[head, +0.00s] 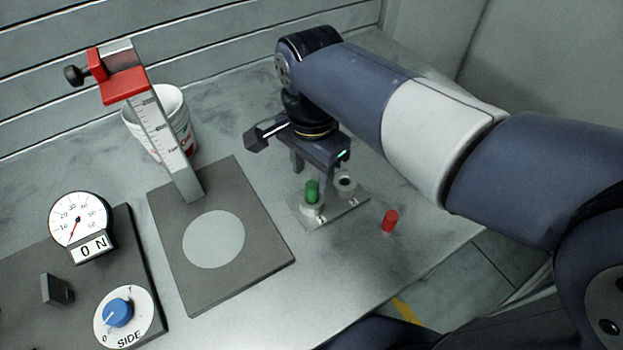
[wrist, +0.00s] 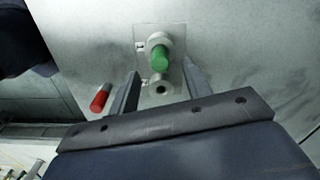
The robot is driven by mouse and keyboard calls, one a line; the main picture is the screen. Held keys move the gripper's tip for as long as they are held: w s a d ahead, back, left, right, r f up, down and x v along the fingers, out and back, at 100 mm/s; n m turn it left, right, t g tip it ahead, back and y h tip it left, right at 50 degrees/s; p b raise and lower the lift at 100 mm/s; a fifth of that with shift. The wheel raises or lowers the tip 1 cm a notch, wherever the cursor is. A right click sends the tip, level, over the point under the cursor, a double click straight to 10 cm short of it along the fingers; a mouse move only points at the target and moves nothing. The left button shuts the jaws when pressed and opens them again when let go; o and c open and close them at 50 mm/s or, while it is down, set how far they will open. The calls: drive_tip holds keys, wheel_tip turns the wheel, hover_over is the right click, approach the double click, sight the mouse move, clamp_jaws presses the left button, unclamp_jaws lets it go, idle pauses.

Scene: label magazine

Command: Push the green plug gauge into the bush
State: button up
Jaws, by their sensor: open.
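The green plug gauge (head: 312,189) stands upright at the left bush (head: 313,208) on a small light plate (head: 335,213). It also shows in the wrist view (wrist: 160,60), with most of its green part above the bush; how deep its lower end sits is hidden. A second bush (head: 346,184) on the plate has an open, empty hole. My gripper (head: 311,173) points down over the plate, close to the green gauge. In the wrist view its fingers (wrist: 160,70) are apart with nothing held between them. I cannot tell whether a finger touches the gauge.
A red plug (head: 390,220) stands on the bench right of the plate. Left are a dark base (head: 175,270) with a scaled post (head: 165,135), a white cup (head: 180,110), a dial gauge (head: 79,218) and a blue knob (head: 119,312).

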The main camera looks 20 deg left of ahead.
sight(312, 186)
wheel_tip(312, 186, up, 6)
drive_tip(key=shift+r, duration=0.15)
idle(0.4)
wheel_tip(312, 186, down, 11)
drive_tip(key=shift+f, duration=0.1)
drive_tip(key=shift+r, duration=0.55)
drive_tip(key=shift+f, duration=0.1)
wheel_tip(312, 186, up, 11)
wheel_tip(312, 186, down, 11)
drive_tip(key=shift+f, duration=0.2)
drive_tip(key=shift+r+p, duration=2.05)
drive_tip(key=shift+r, duration=1.65)
